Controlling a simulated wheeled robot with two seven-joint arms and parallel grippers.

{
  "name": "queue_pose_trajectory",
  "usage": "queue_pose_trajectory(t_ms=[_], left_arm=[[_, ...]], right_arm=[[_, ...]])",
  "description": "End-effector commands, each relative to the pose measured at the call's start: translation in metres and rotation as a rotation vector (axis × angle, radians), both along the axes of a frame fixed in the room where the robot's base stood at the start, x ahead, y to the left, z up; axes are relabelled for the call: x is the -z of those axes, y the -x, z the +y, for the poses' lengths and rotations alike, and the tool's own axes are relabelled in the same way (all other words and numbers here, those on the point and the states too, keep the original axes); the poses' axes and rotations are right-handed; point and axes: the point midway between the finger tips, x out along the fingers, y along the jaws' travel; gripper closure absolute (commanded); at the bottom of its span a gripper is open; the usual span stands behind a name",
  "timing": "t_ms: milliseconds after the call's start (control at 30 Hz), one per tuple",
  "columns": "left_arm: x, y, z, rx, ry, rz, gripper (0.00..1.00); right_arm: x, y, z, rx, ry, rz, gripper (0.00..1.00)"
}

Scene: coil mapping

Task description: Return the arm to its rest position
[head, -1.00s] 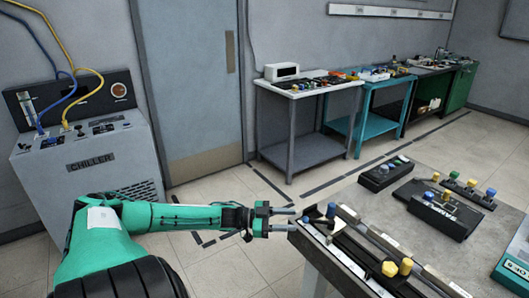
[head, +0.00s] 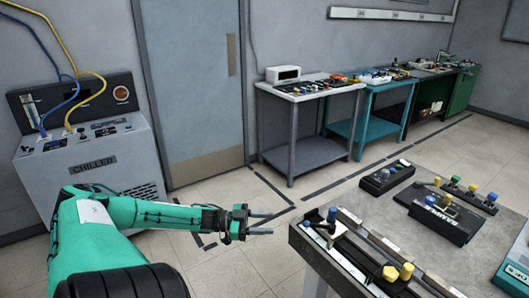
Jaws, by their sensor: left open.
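My left arm comes in from the lower left, green with a black wrist. My left gripper (head: 262,223) is open and empty, its two fingers pointing right. It hangs over the floor just left of the grey table (head: 318,262), apart from the table's edge. My right gripper is not in view.
On the grey table are a rail with blue and yellow knobs (head: 390,272), a black block labelled SAMPLER (head: 437,221) and a black box with coloured buttons (head: 386,178). A chiller (head: 95,170) stands at left. Benches (head: 312,155) line the back wall. Floor between is clear.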

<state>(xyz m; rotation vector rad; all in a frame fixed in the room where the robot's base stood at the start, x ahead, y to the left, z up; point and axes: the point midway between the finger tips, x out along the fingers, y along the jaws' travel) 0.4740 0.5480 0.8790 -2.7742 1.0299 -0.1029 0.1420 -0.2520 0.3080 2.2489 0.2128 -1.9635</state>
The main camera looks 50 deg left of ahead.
Motion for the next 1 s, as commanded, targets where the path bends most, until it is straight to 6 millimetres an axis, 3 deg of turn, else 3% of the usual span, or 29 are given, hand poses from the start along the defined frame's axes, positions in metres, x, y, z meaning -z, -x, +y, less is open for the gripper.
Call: queue_pose_trajectory(t_ms=[367,467,533,667,800,1000], left_arm=[[0.000,0.000,0.000,-0.001,-0.001,0.001,0.57],[0.008,0.001,0.004,-0.026,-0.007,0.006,0.57],[0.024,0.003,0.013,-0.075,-0.021,0.019,0.57],[0.080,0.014,0.038,-0.233,-0.068,0.080,0.57],[0.163,0.041,0.059,-0.421,-0.139,0.195,0.57],[0.287,0.102,0.053,-0.625,-0.237,0.422,0.57]], right_arm=[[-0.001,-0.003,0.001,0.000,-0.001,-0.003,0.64],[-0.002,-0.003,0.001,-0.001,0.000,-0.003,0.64],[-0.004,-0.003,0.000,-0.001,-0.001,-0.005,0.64],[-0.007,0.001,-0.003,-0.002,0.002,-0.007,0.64],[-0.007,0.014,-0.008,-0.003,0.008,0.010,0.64],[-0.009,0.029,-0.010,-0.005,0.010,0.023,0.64]])
